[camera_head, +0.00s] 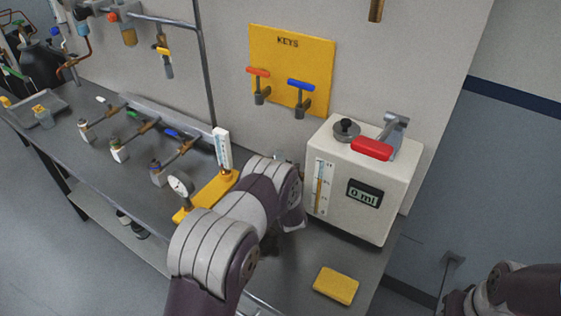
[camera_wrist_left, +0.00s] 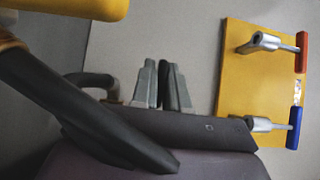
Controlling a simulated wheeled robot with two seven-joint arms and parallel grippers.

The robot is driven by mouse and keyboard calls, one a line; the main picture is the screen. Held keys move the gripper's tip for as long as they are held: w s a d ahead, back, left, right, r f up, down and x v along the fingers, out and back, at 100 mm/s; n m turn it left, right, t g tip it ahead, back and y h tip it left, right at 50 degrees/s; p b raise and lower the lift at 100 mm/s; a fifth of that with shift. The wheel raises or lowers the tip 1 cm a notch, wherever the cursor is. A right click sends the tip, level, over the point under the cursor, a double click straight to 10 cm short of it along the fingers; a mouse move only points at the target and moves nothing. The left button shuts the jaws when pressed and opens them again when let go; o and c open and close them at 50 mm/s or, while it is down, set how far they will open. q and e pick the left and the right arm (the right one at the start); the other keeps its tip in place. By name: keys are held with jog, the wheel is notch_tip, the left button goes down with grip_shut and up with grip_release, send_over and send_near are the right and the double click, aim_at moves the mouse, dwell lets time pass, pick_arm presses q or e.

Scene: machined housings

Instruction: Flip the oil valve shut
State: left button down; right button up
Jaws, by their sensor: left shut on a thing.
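A white oil dispenser (camera_head: 369,177) stands on the bench at right, with a level strip and a display that appears to read 0 ml. A red-handled lever (camera_head: 372,148) lies across its top, beside a dark knob (camera_head: 346,129). I cannot tell for certain which part is the oil valve. My left arm reaches up to the dispenser's left side, and its wrist hides the gripper in the head view. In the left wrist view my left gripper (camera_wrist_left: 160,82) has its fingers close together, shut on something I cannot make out. My right gripper is out of view.
A yellow KEYS board (camera_head: 290,50) with a red and a blue T-key hangs behind. A yellow plate with a gauge (camera_head: 181,186) is left of my arm. A yellow block (camera_head: 336,285) lies in front of the dispenser. Several valve fittings stand farther left.

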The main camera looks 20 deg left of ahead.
pick_arm(q)
jog(key=shift+s+n+g+y, duration=0.2)
jog(key=shift+n+g+y, duration=0.1)
jog(key=shift+n+y, duration=0.2)
jog(key=c, duration=1.2)
grip_release()
